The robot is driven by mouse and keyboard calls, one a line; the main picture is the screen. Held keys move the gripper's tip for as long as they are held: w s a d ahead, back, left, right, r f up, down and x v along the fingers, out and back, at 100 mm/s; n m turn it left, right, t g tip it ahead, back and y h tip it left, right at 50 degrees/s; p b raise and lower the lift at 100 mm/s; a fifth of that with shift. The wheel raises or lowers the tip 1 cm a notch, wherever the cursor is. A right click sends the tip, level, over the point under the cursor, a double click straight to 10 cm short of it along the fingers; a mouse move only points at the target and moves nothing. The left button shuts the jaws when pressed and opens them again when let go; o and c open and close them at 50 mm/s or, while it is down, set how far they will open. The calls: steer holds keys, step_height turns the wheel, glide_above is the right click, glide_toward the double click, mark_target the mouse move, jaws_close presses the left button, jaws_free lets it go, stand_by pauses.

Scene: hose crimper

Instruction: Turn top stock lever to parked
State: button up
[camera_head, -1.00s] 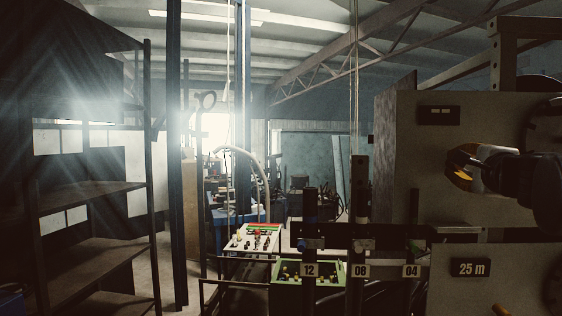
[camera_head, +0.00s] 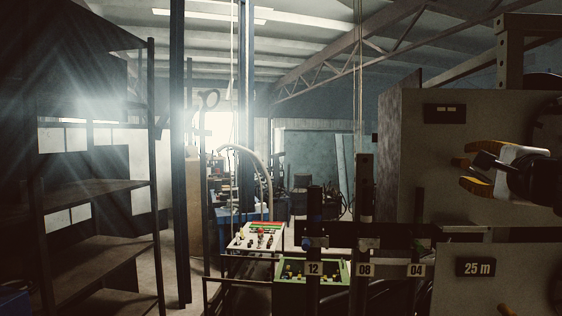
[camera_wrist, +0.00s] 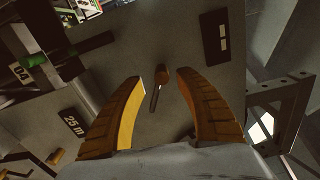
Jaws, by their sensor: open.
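My gripper (camera_head: 470,166) is open in front of the upper grey panel (camera_head: 450,190) at the right of the head view. In the wrist view my gripper (camera_wrist: 159,76) shows two curved yellow fingers spread apart. The top stock lever (camera_wrist: 155,97), a thin metal rod with a brown knob (camera_wrist: 161,73), shows in the gap between them. Neither finger visibly touches it. The head view does not show this lever clearly. A dark plate with two light marks (camera_wrist: 215,37) sits on the same panel.
A lower panel carries a "25 m" plate (camera_head: 475,267), with another orange-brown knob (camera_wrist: 56,156) near it. A dark rail with posts and tags 12, 08 and 04 (camera_head: 415,270) stands to the left. Shelving (camera_head: 95,190) stands at far left.

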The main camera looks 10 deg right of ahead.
steer(key=v, duration=0.6)
steer(key=shift+s+a, duration=0.2)
steer(key=shift+s, duration=0.15)
steer(key=a+f+n+g+y+b, duration=0.2)
steer(key=a+f+n+b, duration=0.35)
steer(key=f, duration=0.85)
steer(key=a+f+n+g+y+b, duration=0.25)
steer(key=a+f+b, duration=0.55)
steer(key=f, duration=0.7)
steer(key=a+f+n+g+y+b, duration=0.15)
steer(key=a+f+n+b, duration=0.45)
steer(key=f, duration=0.8)
steer(key=s+a+f+n+g+b, duration=0.1)
steer(key=f+b, duration=0.5)
steer(key=f, duration=0.6)
steer(key=s+a+f+n+g+h+b, duration=0.1)
steer(key=s+f+n+b, duration=0.3)
steer(key=f, duration=0.8)
steer(key=s+a+f+n+g+h+b, duration=0.1)
steer(key=s+f+b, duration=0.4)
steer(key=f, duration=0.8)
steer(key=a+n+g+b, duration=0.1)
steer(key=n+b, duration=0.1)
steer(key=shift+s+a+g+b, duration=0.2)
steer(key=shift+g+b, duration=0.1)
steer(key=shift+b, duration=0.05)
steer(key=shift+f, duration=0.1)
